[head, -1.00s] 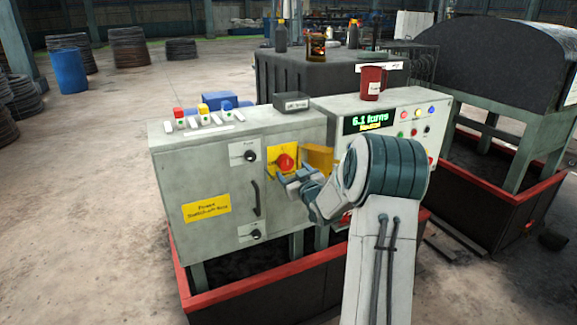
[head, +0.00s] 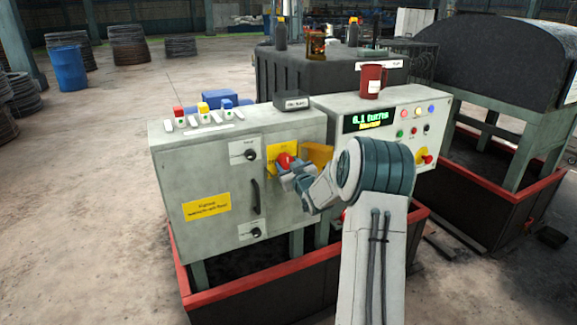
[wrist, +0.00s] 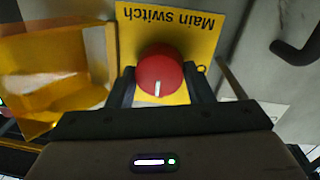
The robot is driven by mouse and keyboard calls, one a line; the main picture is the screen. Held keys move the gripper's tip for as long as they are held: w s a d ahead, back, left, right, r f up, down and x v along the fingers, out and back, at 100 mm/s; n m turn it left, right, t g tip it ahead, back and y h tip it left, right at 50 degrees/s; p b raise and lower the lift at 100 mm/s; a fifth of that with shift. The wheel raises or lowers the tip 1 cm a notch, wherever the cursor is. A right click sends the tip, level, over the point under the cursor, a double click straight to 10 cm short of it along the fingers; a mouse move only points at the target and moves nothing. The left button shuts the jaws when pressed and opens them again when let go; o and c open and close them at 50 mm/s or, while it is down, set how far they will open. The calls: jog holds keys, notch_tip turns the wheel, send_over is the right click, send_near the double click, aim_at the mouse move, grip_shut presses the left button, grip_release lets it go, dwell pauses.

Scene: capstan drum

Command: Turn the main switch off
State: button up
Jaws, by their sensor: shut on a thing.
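The main switch is a round red knob (head: 284,160) on a yellow plate (head: 275,153) on the front of the grey cabinet. In the wrist view the red knob (wrist: 160,76) shows a white mark at its lower edge, and the plate (wrist: 170,28) reads "Main switch" upside down. My gripper (wrist: 160,88) is shut on the knob, one dark finger on each side. In the head view my gripper (head: 287,168) covers the knob's lower part. An open yellow cover (wrist: 60,65) stands beside the plate; it also shows in the head view (head: 318,157).
The cabinet (head: 200,160) has a dark door handle (head: 255,193) left of the switch and two black knobs. A console (head: 390,110) with a green display and buttons stands to the right, a red mug (head: 371,82) on top. A red-rimmed base (head: 270,270) runs below.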

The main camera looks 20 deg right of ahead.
jog(key=shift+f+b, duration=0.15)
jog(key=shift+b, duration=0.6)
jog(key=shift+f+n+b, duration=0.1)
jog(key=shift+n+b, duration=0.3)
jog(key=shift+b, duration=0.1)
jog(key=n+b, duration=0.2)
jog(key=b, duration=0.2)
jog(key=shift+f, duration=0.15)
jog(key=n+b, duration=0.4)
jog(key=b, duration=0.3)
jog(key=shift+n, duration=0.3)
jog(key=n+b, duration=0.7)
jog(key=n+y+b, duration=0.1)
jog(key=n+b, duration=0.3)
jog(key=shift+r+t, duration=0.25)
jog(key=shift+t, duration=0.15)
